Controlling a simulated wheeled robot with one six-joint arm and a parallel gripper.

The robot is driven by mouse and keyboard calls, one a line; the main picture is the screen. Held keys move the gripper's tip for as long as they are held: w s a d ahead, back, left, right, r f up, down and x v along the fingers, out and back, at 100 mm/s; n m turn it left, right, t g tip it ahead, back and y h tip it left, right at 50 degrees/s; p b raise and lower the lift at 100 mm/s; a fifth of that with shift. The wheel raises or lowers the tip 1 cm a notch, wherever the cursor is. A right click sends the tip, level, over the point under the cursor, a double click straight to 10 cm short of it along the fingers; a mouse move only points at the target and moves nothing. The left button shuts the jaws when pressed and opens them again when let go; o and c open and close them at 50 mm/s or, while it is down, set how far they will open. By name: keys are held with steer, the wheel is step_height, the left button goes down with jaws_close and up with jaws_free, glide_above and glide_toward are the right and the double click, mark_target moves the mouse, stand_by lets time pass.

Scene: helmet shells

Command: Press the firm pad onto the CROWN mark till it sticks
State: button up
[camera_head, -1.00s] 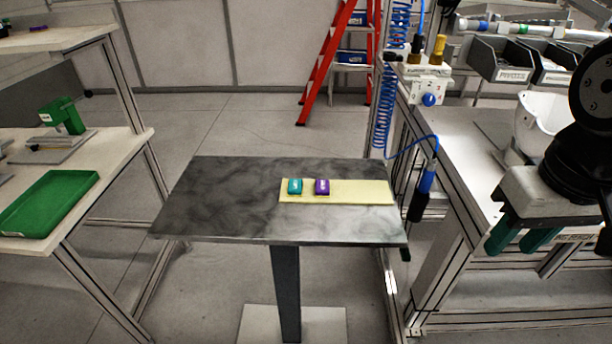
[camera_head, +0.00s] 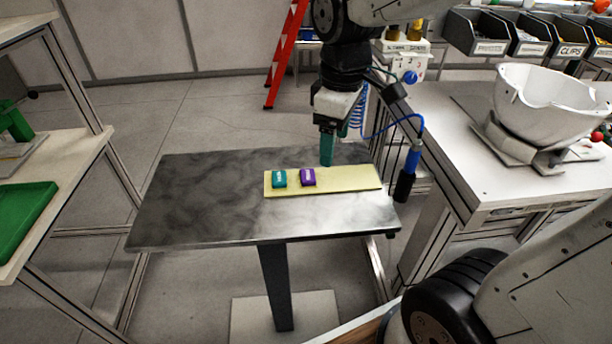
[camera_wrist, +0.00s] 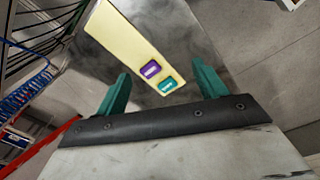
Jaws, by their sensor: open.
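A teal pad (camera_head: 279,178) and a purple pad (camera_head: 307,177) lie side by side on a pale yellow strip (camera_head: 350,178) on the dark table. Both have small white labels that I cannot read, so I cannot tell which is the firm one. My gripper (camera_head: 327,150) points down above the back of the strip, right of the purple pad. In the wrist view my gripper (camera_wrist: 160,90) is open and empty, with the teal pad (camera_wrist: 167,84) and purple pad (camera_wrist: 150,69) beyond its fingers. A white helmet shell (camera_head: 550,105) sits on a stand at right; no CROWN mark is readable.
The dark table (camera_head: 190,205) is otherwise bare. A blue-handled hanging tool (camera_head: 410,170) and coiled blue hose are near its right edge. Labelled bins (camera_head: 480,35) stand behind the helmet bench (camera_head: 460,150). A green tray (camera_head: 20,220) lies on the left shelf.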

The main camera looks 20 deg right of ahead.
mark_target(306, 175)
steer(key=w+f+n, duration=0.1)
steer(key=w, duration=0.1)
steer(key=w+a+f+n, duration=0.1)
steer(key=w+f+n, duration=0.1)
steer(key=w, duration=0.1)
steer(key=w+a+f+n, duration=0.1)
steer(key=w+f+n, duration=0.1)
steer(key=w, duration=0.1)
steer(key=shift+w+f+g, duration=0.1)
steer(key=shift+f+g, duration=0.1)
steer(key=shift+g, duration=0.1)
steer(key=shift+w+a+f+n, duration=0.1)
steer(key=shift+w+f+n, duration=0.1)
steer(key=shift+f+n, duration=0.2)
step_height(306, 175, down, 8)
steer(key=shift+s+r, duration=0.1)
steer(key=shift+r, duration=0.15)
steer(key=c, duration=1.1)
